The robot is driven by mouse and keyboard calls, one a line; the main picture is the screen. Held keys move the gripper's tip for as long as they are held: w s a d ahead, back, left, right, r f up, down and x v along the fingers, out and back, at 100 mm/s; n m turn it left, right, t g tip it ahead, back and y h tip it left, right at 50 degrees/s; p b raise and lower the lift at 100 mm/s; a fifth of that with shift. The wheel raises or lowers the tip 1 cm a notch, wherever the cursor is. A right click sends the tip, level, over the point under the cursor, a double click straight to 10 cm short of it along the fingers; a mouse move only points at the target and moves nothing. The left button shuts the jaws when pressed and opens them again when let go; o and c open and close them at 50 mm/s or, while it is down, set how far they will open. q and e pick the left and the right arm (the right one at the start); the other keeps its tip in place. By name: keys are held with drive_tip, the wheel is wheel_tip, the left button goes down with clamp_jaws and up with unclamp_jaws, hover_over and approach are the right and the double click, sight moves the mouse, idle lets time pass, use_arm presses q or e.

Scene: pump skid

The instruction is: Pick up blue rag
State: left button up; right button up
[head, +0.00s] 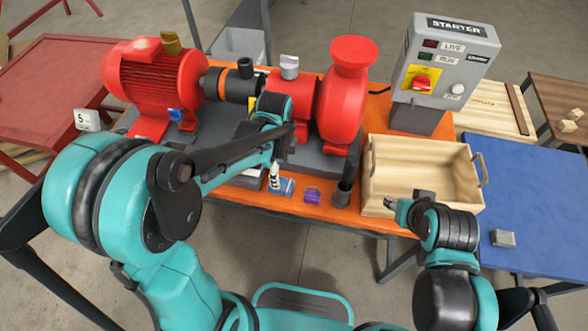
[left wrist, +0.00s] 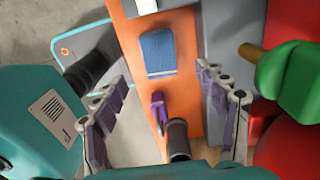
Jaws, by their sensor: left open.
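The blue rag (head: 287,187) lies flat on the front of the orange bench top (head: 235,183), left of a small purple item (head: 312,196). In the left wrist view the rag (left wrist: 157,53) shows as a folded blue rectangle, with nothing covering it. My left gripper (head: 284,150) is above the bench, behind the rag in the head view. In the left wrist view my left gripper (left wrist: 162,77) is open and empty, its fingers spread to either side of the orange strip. My right gripper (head: 408,203) is by the wooden crate's front; its jaws are unclear.
The wooden crate (head: 400,195) is further right, below the starter box (head: 440,62). The red pump (head: 347,95) and motor (head: 150,85) stand behind. A blue table (head: 535,215) is at right.

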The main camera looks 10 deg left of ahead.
sight(282, 184)
use_arm(q)
drive_tip(key=shift+f, duration=0.2)
drive_tip(key=shift+s+f+b, duration=0.1)
drive_tip(key=shift+f+b, duration=0.4)
drive_tip(key=shift+f, duration=0.45)
wheel_tip(282, 184, down, 6)
drive_tip(key=b, duration=0.2)
drive_tip(key=shift+d+r+b, duration=0.1)
drive_tip(key=shift+b, duration=0.2)
drive_tip(key=shift+r, duration=0.1)
drive_tip(key=c, duration=1.2)
